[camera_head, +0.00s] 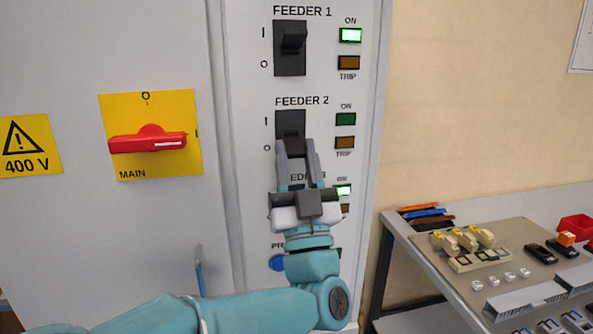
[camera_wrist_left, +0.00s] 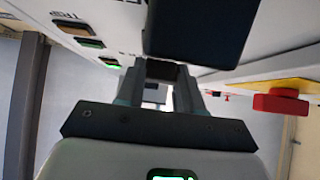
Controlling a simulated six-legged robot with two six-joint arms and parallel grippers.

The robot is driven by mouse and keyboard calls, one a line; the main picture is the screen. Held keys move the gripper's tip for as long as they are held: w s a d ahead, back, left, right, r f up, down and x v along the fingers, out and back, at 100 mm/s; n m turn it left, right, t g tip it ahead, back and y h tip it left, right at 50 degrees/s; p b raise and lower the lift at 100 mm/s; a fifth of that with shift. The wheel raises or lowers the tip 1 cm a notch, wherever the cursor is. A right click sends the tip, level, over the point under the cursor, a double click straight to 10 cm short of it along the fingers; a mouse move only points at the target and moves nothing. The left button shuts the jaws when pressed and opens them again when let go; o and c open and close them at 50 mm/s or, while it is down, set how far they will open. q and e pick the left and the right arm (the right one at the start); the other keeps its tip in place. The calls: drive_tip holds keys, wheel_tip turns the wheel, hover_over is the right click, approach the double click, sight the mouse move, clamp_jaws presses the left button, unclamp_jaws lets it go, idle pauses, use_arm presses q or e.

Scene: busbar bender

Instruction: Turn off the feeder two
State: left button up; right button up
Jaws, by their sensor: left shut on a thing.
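The feeder 2 switch (camera_head: 290,122) is a black breaker on the white cabinet panel, between the I and O marks. Its upper part shows; its lever is mostly hidden by my left gripper (camera_head: 296,150), which points up at its lower part. In the left wrist view the gripper's fingers (camera_wrist_left: 160,82) close on the dark lever (camera_wrist_left: 161,70) below the black switch body (camera_wrist_left: 200,28). The feeder 2 ON lamp (camera_head: 345,119) is dark green and unlit. Its TRIP lamp (camera_head: 345,143) is dull brown. My right gripper is not in view.
The feeder 1 switch (camera_head: 290,48) is above, with its ON lamp (camera_head: 350,35) bright green. Feeder 3, below, is mostly covered by my gripper; its ON lamp (camera_head: 343,190) is lit. A red main handle (camera_head: 147,142) is left. A workbench (camera_head: 400,232) with parts stands right.

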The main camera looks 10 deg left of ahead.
use_arm(q)
drive_tip(key=o, duration=1)
drive_tip(key=shift+o, duration=0.2)
drive_tip(key=b+v, duration=0.5)
drive_tip(key=v, duration=1.1)
drive_tip(key=shift+s+f, duration=0.15)
